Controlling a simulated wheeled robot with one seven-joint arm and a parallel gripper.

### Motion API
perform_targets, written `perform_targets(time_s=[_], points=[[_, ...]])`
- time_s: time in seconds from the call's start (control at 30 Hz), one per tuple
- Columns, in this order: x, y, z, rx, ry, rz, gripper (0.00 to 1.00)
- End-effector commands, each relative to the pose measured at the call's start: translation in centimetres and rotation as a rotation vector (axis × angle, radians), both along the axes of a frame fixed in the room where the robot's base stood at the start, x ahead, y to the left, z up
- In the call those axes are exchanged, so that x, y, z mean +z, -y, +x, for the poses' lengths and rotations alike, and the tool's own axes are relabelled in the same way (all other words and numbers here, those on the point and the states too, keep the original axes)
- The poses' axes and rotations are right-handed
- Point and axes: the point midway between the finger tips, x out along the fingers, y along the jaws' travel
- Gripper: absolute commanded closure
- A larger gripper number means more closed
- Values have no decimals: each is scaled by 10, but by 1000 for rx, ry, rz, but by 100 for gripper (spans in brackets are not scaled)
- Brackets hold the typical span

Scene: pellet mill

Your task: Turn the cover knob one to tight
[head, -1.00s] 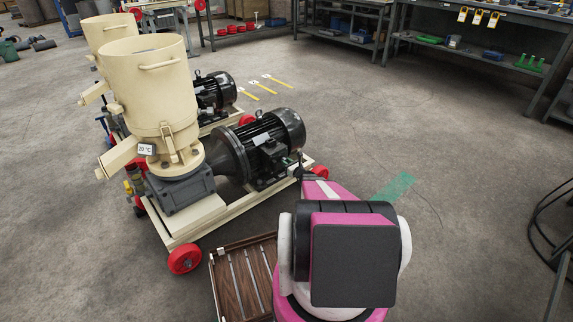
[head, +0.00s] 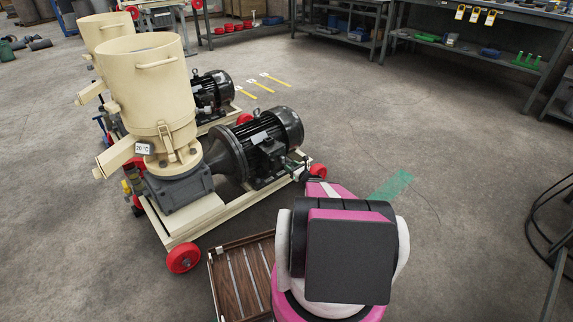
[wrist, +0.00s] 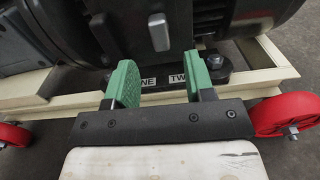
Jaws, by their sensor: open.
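My gripper (wrist: 157,85) shows in the wrist view with its two green-padded fingers apart and nothing held between them. Its fingertips are in front of the black motor (wrist: 215,15) on the cream frame. Two labels, ONE (wrist: 146,82) and TWO (wrist: 178,79), show between the fingers. A pale grey upright piece (wrist: 158,32) stands above the labels against the motor; I cannot tell whether it is cover knob one. The motor (head: 270,140) also shows in the head view, on the near pellet mill (head: 150,90). My arm hides most of the gripper there.
The mill's cream frame (wrist: 75,104) runs across the wrist view, with a red wheel (wrist: 285,114) at right. In the head view, a brown slatted tray (head: 240,280) lies beside my arm. Workbenches stand at the back. Open floor lies to the right.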

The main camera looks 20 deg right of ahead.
Motion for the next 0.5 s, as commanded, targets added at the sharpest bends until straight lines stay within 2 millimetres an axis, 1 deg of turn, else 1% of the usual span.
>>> perform_targets(time_s=[0.03, 0.2, 0.33, 0.5], points=[[1, 3, -12, -1, -1, 1, 51], [1, 12, -34, -1, -1, 1, 51], [0, 15, -44, 0, 0, 1, 51], [0, 17, -47, 1, 0, 0, 51]])
